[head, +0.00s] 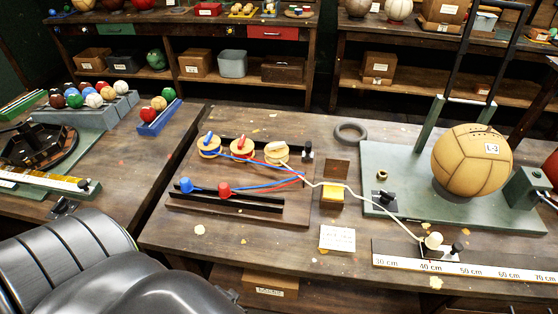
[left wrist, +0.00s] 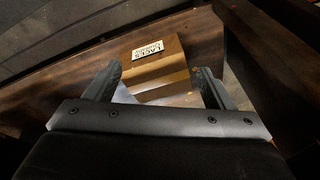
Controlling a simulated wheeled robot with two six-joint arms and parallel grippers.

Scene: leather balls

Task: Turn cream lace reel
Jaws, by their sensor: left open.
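The cream lace reel (head: 277,152) is the rightmost of three wooden reels on a brown board (head: 240,211). A cream lace (head: 352,192) runs from it rightward to a cream knob (head: 434,240) at the ruler. The blue reel (head: 208,146) and red reel (head: 243,148) stand to its left, with blue and red laces. In the left wrist view my left gripper (left wrist: 159,70) is open and empty, pointing at a wooden box labelled LACES (left wrist: 158,65). My left gripper's fingers are not visible in the head view, where a dark arm of mine fills the lower left. My right gripper is not in view.
The LACES box also shows below the table's front edge (head: 270,286). A yellow block (head: 334,197) and a white card (head: 337,239) lie right of the board. A green stand with a leather ball (head: 471,160) stands farther right. A ruler (head: 470,267) lines the front.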

